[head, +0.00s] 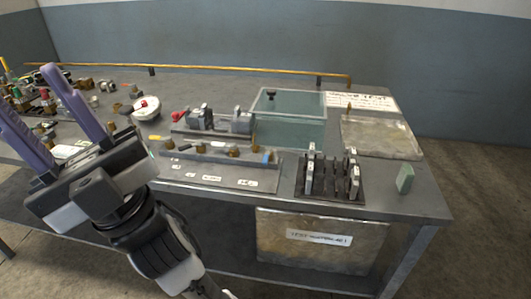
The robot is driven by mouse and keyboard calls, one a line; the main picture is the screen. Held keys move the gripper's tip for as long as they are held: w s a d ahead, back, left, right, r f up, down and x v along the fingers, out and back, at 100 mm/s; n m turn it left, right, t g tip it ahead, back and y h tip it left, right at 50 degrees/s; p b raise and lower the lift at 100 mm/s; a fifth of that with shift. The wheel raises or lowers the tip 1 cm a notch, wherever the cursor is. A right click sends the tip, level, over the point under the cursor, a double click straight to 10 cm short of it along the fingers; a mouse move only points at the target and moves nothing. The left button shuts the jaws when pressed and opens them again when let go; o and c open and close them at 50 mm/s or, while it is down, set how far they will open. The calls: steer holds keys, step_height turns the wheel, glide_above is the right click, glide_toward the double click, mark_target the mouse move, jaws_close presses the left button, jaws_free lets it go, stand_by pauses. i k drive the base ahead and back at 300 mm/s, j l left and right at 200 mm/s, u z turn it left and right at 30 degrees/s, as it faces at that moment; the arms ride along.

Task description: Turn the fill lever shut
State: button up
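A grey panel (225,179) lies at the front edge of the bench, with several brass fittings and small white labels. It carries a yellow-tipped piece (155,138) at the left, a dark lever-like piece (184,147) and a blue piece (268,157) at the right. The labels are too small to read, so I cannot tell which piece is the fill lever or how it is turned. My gripper (24,86) is at the left, near the camera, its two purple fingers spread with nothing visible between them. It is apart from the panel.
A white dial (146,107) stands to the left. A dark rack (330,189) of upright pieces and a green block (405,178) are right. Loose fittings crowd the far left.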

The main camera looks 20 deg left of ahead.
mark_target(268, 149)
steer(key=i+j+u, duration=0.15)
steer(key=u, duration=0.35)
steer(key=i+j+u, duration=0.2)
steer(key=u, duration=0.3)
